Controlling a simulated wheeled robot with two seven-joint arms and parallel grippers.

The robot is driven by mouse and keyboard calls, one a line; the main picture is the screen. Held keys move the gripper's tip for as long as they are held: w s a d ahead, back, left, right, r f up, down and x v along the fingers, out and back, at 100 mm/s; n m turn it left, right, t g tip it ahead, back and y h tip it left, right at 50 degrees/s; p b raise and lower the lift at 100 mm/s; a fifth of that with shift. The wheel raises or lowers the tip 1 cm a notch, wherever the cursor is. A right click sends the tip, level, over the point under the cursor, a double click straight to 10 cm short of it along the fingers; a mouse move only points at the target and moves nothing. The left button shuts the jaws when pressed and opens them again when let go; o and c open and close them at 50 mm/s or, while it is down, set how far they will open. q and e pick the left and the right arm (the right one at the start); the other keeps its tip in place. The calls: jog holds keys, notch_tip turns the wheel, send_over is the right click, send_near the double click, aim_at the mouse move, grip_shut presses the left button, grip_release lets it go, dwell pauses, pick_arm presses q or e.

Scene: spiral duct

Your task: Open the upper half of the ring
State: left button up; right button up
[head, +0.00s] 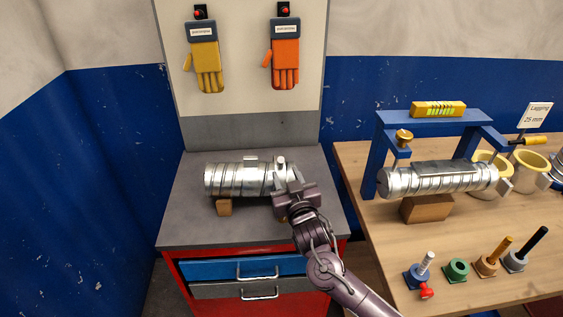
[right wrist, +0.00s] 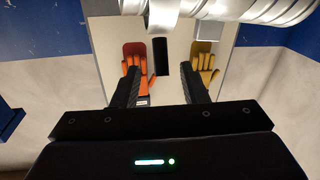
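A silvery spiral duct (head: 228,180) lies level on wooden blocks on the grey cabinet top. Near its right end a light knob (head: 281,160) stands up, seemingly on the ring, but my gripper hides most of that end. My right gripper (head: 285,182) is at that right end, in front of the duct. In the right wrist view its two dark fingers (right wrist: 162,82) are apart. A dark bar (right wrist: 161,57) and a pale grey tab (right wrist: 164,14) show just beyond and between the fingertips. The duct (right wrist: 235,10) crosses the top of that view. My left gripper is not in view.
A wooden bench (head: 450,270) on the right carries a blue frame (head: 372,160) over a second duct (head: 435,180), cups and several upright tools. Yellow (head: 206,68) and orange (head: 285,65) gloves hang behind. The cabinet top (head: 190,225) is clear at the front left.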

aim_at(282, 165)
jog(key=shift+w+a+p, duration=0.15)
jog(key=shift+w+p, duration=0.05)
jog(key=shift+w, duration=0.8)
jog(key=shift+w+a+p, duration=0.2)
jog(key=shift+w, duration=0.8)
jog(key=shift+w+a+p, duration=0.15)
jog(key=shift+w+p, duration=0.05)
jog(key=shift+w, duration=0.8)
jog(key=shift+c, duration=0.4)
grip_shut()
